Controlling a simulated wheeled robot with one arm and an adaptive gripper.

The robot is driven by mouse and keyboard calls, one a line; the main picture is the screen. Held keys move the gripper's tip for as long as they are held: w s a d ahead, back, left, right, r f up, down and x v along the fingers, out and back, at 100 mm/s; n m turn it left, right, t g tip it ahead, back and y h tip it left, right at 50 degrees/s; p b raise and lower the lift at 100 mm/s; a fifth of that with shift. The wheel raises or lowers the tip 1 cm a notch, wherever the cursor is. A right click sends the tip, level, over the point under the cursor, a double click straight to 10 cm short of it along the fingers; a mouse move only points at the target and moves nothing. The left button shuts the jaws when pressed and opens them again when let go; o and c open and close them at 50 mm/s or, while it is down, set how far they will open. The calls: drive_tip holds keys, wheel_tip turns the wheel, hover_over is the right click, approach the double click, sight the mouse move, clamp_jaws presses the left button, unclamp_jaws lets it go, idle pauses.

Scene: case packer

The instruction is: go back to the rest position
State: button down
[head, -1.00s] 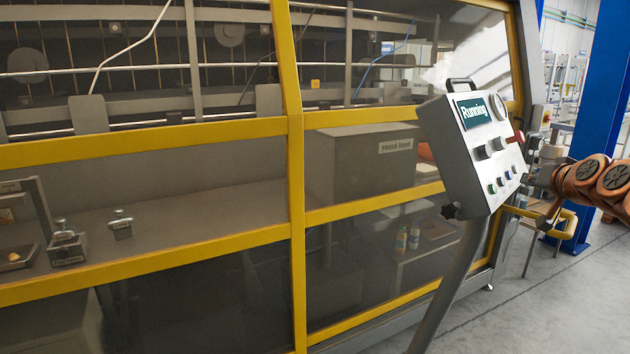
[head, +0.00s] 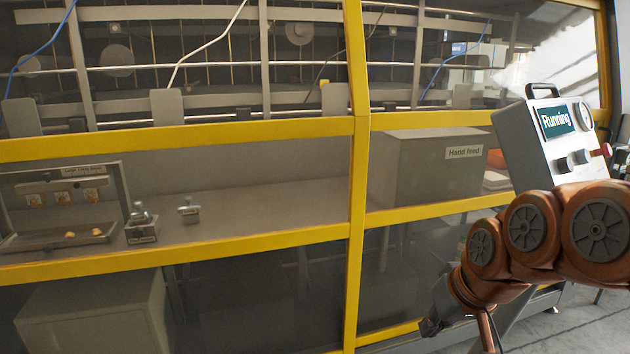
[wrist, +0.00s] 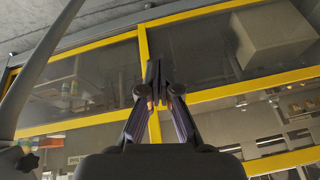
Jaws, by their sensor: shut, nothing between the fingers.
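My gripper (wrist: 156,90) is shut and empty in the wrist view, its fingertips together in front of the machine's yellow-framed panels. In the head view my orange-brown arm reaches in from the right edge, and its dark end (head: 437,308) points down and left, in front of the machine's lower right part. The fingers cannot be made out there. The control panel (head: 530,150) stands behind my arm with its screen reading "Running"; my arm hides its lower part and most of its post.
The case packer's yellow frame (head: 358,180) and clear guards fill most of the head view. Behind them are a "Hand feed" box (head: 425,165) and a tray (head: 60,237) with small pieces. In the wrist view the panel's grey post (wrist: 45,65) runs along the left. Some floor (head: 585,325) is clear at lower right.

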drive_tip(key=s+f+g+h, duration=0.1)
drive_tip(key=s+f+g, duration=0.2)
drive_tip(key=s, duration=0.8)
drive_tip(key=s+f+m+g+h, duration=0.1)
drive_tip(key=s+f+g, duration=0.2)
drive_tip(key=s+f, duration=0.5)
drive_tip(key=s, duration=0.2)
drive_tip(key=shift+s+a, duration=0.3)
drive_tip(key=shift+s, duration=0.05)
